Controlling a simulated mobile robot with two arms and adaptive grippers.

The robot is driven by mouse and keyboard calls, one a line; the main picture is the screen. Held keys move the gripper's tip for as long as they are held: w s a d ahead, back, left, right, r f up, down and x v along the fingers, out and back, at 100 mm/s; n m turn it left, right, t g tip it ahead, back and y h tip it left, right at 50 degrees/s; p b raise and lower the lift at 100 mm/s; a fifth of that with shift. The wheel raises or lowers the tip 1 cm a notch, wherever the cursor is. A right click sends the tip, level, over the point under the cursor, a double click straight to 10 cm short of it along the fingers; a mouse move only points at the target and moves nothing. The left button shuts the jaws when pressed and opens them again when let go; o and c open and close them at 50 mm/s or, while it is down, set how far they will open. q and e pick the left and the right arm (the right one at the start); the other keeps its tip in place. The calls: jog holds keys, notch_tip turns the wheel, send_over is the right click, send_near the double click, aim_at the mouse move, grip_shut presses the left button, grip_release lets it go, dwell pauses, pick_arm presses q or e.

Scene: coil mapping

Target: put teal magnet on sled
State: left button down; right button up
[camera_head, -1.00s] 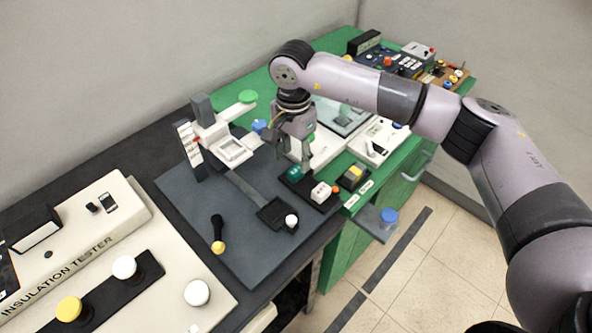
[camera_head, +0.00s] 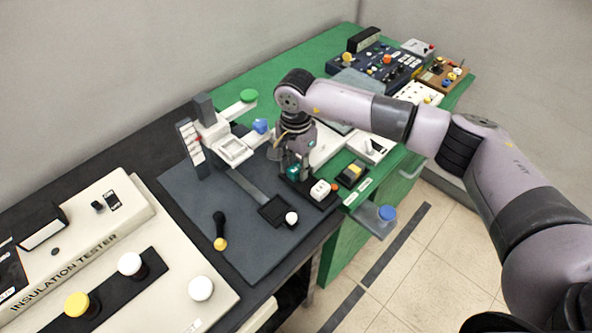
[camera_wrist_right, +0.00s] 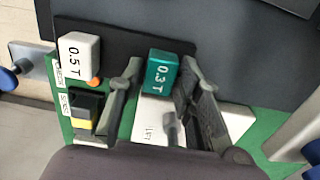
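The teal magnet (camera_head: 293,172), a block marked 0.3 T, is mostly behind my right gripper in the head view. In the right wrist view the teal magnet (camera_wrist_right: 162,71) sits at a dark strip between the two fingertips, with a gap on each side. My right gripper (camera_head: 292,174) is open and low over it; its fingers also show in the right wrist view (camera_wrist_right: 163,66). What looks like the sled (camera_head: 273,211), a black square tray beside a white knob, is at the front end of a grey track, left of the gripper. My left gripper is out of view.
A white block marked 0.5 T (camera_head: 320,189) stands beside the teal one on the dark strip. A yellow-and-black part (camera_head: 352,173) is further right. The insulation tester (camera_head: 75,245) is at left.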

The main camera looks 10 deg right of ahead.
grip_shut()
jog(key=shift+r, duration=0.15)
notch_tip(320, 180, up, 19)
jog(key=b, duration=0.3)
jog(key=p, duration=0.4)
send_over(275, 208)
notch_tip(275, 208, down, 14)
jog(key=p, duration=0.2)
jog(key=shift+d+r+p, duration=0.1)
jog(key=shift+p, duration=0.25)
notch_tip(275, 208, down, 4)
jog(key=shift+f+p, duration=0.25)
jog(key=shift+p, duration=0.2)
jog(key=shift+f, duration=0.2)
